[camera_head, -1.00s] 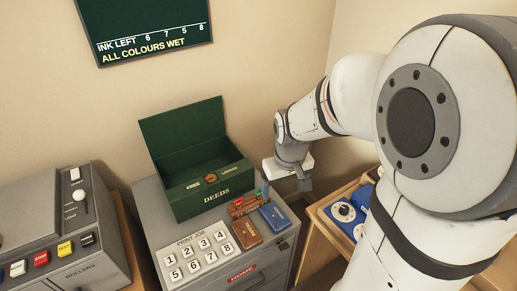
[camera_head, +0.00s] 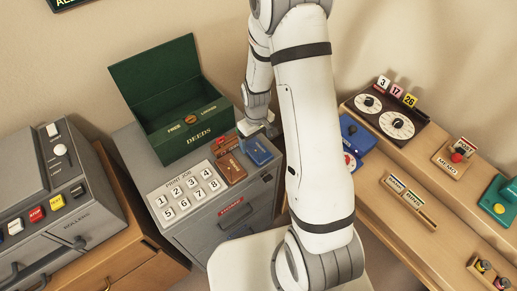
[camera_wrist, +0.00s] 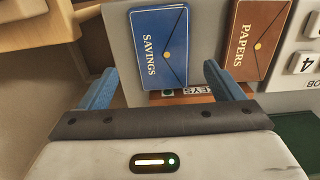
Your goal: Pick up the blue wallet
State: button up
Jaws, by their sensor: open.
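The blue wallet (camera_head: 258,151), marked SAVINGS, lies flat on the grey cabinet top near its right edge. It also shows in the wrist view (camera_wrist: 158,45), between and beyond my fingertips. My gripper (camera_wrist: 158,80) is open and empty, with one blue finger to each side of the wallet's lower end. In the head view my gripper (camera_head: 262,128) is small and partly hidden by my arm, just behind the wallet. I cannot tell its height above the wallet.
A brown wallet (camera_wrist: 257,40) marked PAPERS lies close beside the blue one. A green DEEDS box (camera_head: 185,140) stands open behind them. A number keypad (camera_head: 187,192) is in front. A wooden desk (camera_head: 400,180) stands at the right.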

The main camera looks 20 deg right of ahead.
aim_at(256, 148)
jog(key=shift+s+a+f, duration=0.1)
jog(key=shift+f, duration=1.8)
jog(key=c, duration=1.1)
